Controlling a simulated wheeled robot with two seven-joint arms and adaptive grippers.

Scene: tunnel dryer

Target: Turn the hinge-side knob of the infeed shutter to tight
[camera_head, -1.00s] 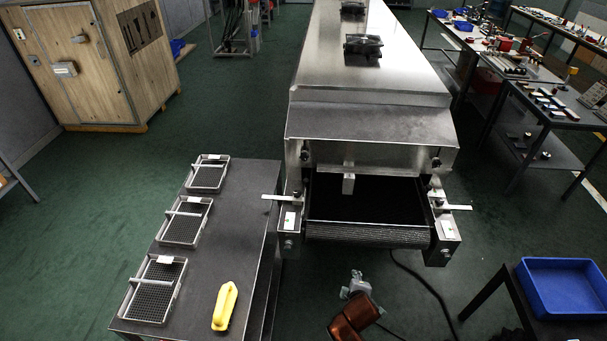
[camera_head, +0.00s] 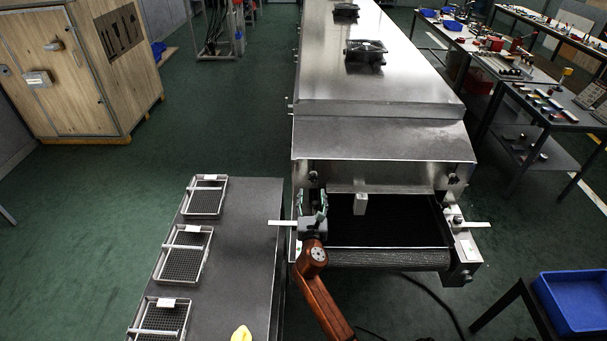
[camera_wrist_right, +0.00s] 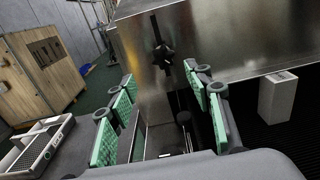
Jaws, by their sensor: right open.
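The dryer's steel front panel (camera_head: 385,177), which I take to be the infeed shutter, stands above the dark belt opening. A black knob (camera_head: 313,177) is at its left end and another black knob (camera_head: 453,179) at its right end. I cannot tell which is the hinge-side one. My right gripper (camera_head: 313,203) is open and empty just below and in front of the left knob. In the right wrist view, a black lobed knob (camera_wrist_right: 162,53) is beyond the green-padded fingers (camera_wrist_right: 160,103), apart from them. My left gripper is not in view.
A pale block (camera_head: 361,204) hangs in the opening over the conveyor belt (camera_head: 385,258). Pale tabs (camera_head: 282,222) stick out at both sides. A table (camera_head: 235,250) with wire trays (camera_head: 205,197) stands left. A blue bin (camera_head: 572,300) is at lower right.

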